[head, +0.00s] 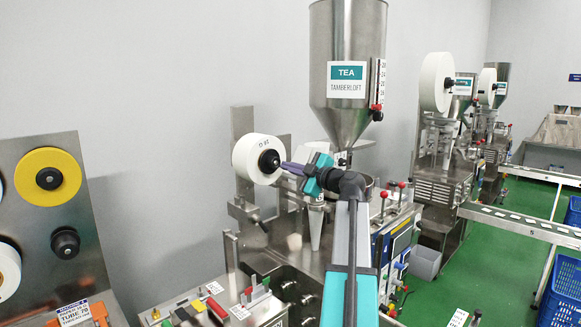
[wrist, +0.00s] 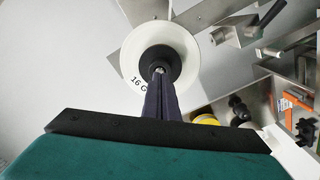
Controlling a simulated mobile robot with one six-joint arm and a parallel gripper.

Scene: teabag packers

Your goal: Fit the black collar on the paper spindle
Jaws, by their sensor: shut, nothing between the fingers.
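The white paper roll (head: 247,160) hangs on the machine to the left of the tea hopper, its printed face toward my arm. The black collar (head: 268,160) sits at the centre of that face, around the spindle. In the wrist view, the black collar (wrist: 151,60) lies against the white roll (wrist: 180,45), with a small light spindle end (wrist: 158,69) at its middle. My gripper (head: 284,165) is shut and empty, its dark purple fingers pointing at the collar. In the wrist view the fingertips (wrist: 158,78) overlap the collar's lower part; I cannot tell whether they touch.
The steel tea hopper (head: 347,60) stands behind and right of my gripper. At the left, a steel panel (head: 95,190) carries a yellow roll (head: 65,165) and a black knob (head: 65,243). A bench with small tools (head: 215,306) is below. Green floor lies to the right.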

